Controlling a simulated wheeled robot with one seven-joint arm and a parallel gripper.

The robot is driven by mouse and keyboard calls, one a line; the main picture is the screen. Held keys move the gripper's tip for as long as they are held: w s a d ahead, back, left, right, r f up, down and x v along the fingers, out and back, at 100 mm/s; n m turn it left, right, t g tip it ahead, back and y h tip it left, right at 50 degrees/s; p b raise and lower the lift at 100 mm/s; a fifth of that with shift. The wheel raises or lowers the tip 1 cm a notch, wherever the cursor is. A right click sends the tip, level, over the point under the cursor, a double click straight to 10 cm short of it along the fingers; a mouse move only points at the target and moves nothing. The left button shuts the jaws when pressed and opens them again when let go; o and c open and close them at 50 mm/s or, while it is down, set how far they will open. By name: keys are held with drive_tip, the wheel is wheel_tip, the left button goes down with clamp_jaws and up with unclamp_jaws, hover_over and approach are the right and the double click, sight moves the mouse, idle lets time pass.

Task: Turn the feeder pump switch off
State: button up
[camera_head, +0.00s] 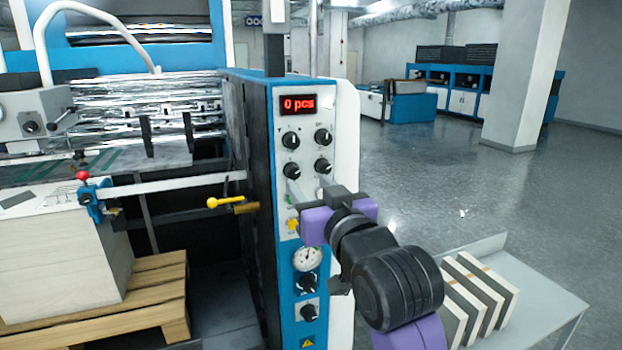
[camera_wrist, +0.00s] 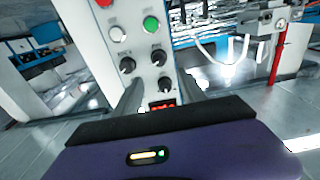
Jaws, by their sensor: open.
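The blue-framed control panel (camera_head: 307,215) carries several black rotary knobs under a red display. The upper row has a left knob (camera_head: 290,139) and a right knob (camera_head: 323,136); the row below has a left knob (camera_head: 291,170) and a right knob (camera_head: 323,166). Their labels are unreadable, so I cannot tell which is the feeder pump switch. My gripper (camera_head: 307,184) is open and empty in front of the panel, covering part of it. In the wrist view the panel appears upside down, and a knob (camera_wrist: 166,84) shows between my fingers. Contact cannot be told.
The display (camera_head: 298,104) reads 0 pcs. A green button (camera_wrist: 151,24) and a white button (camera_wrist: 118,34) show in the wrist view. A pressure gauge (camera_head: 307,258) sits lower on the panel. A yellow-handled lever (camera_head: 226,202) juts out left. A grey table (camera_head: 540,308) stands right.

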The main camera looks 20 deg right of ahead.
sight(295, 175)
drive_tip(key=shift+w+f+p, duration=0.25)
drive_tip(key=shift+w+p, duration=0.2)
drive_tip(key=shift+w, duration=1.5)
drive_tip(key=shift+w+f+p, duration=0.2)
drive_tip(key=shift+w+p, duration=0.25)
drive_tip(key=shift+w, duration=1.5)
clamp_jaws()
